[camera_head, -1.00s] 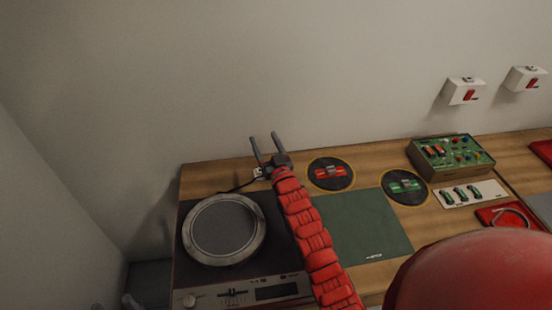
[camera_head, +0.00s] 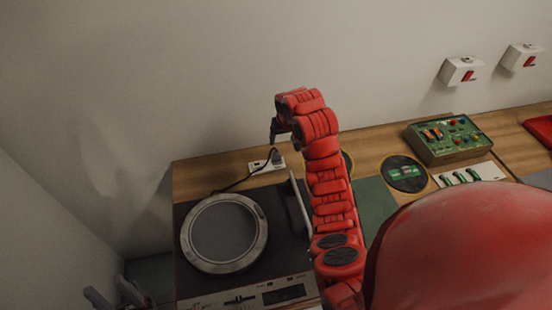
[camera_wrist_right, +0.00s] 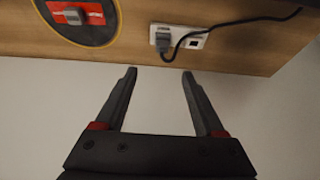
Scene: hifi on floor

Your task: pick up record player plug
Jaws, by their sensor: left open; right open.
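The record player plug (camera_head: 276,156) is a small dark grey block seated in a white socket strip (camera_head: 257,167) at the back edge of the wooden table, behind the turntable. Its black cable runs left to the record player (camera_head: 275,245). In the right wrist view the plug (camera_wrist_right: 163,43) stands in the strip (camera_wrist_right: 193,42), just beyond the fingertips and between their lines. My right gripper (camera_head: 274,132) points down above the plug, apart from it; its open, empty jaws show in the wrist view (camera_wrist_right: 160,73). My left gripper (camera_head: 113,293) is open at the lower left, left of the table.
A green mat (camera_head: 374,200), partly hidden by my arm, lies right of the record player. The wall with white switch boxes (camera_head: 461,71) stands close behind the table.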

